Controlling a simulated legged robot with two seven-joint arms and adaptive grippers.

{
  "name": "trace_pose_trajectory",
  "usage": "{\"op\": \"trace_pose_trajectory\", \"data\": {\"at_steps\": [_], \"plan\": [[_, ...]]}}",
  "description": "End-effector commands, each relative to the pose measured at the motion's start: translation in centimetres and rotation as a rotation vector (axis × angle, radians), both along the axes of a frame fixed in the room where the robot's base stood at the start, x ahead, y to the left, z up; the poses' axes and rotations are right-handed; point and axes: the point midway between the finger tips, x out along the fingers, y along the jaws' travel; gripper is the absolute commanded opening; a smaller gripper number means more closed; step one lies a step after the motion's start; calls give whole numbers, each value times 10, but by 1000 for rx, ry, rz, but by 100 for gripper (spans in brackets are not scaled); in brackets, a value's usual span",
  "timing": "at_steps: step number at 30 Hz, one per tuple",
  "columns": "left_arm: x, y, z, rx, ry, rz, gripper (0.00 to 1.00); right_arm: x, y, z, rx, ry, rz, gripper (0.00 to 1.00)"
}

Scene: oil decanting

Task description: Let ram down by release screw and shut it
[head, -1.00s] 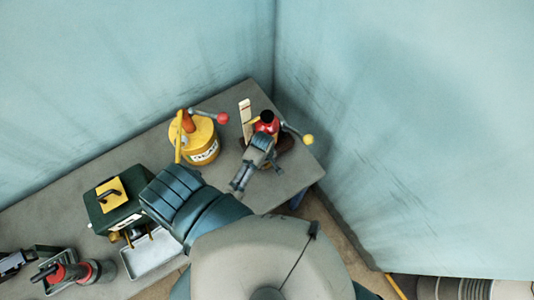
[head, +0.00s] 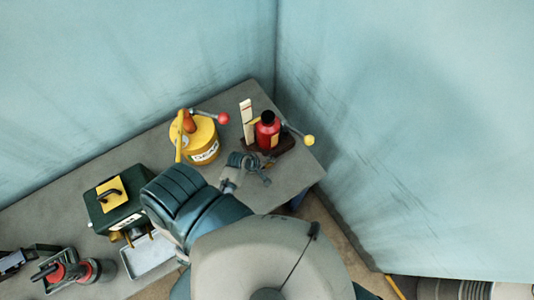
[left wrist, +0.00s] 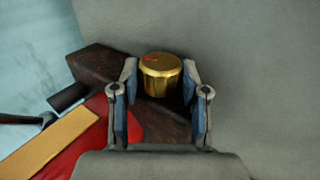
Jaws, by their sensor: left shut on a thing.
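The red jack (head: 267,132) with a black top stands upright on a dark brown base (head: 287,144) near the bench's right end. A lever with a yellow ball (head: 310,140) points right from it. My left gripper (head: 257,170) is low in front of the jack. In the left wrist view, its two blue-padded fingers flank the ribbed brass release screw knob (left wrist: 161,76), which has a red mark on top. The fingers are shut on this knob. The screw's thread is hidden. My right gripper is not in view.
A pale upright gauge strip (head: 246,119) stands beside the jack. A yellow can (head: 200,142) with a red-ball lever (head: 222,118) stands left of it. A green box (head: 113,205), a metal tray (head: 150,255) and a red-and-grey tool (head: 78,272) lie further left. Walls close off the back and right.

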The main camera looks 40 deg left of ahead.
Motion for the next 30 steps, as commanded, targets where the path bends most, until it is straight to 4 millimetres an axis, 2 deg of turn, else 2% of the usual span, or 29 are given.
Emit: {"op": "trace_pose_trajectory", "data": {"at_steps": [1,9,23,24,27,30], "plan": [[-5,-4,-4,-18,-7,-4,10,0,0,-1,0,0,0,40],[-5,-3,-5,-51,-85,-5,10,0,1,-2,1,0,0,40],[-6,-4,-6,-56,-96,-7,10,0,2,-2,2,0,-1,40],[-6,-4,-6,-56,-96,-7,49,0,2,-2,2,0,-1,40],[-6,-3,-5,-55,-97,-6,70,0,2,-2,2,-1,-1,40],[-5,-1,-5,-53,-100,-5,70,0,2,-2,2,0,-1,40]]}}
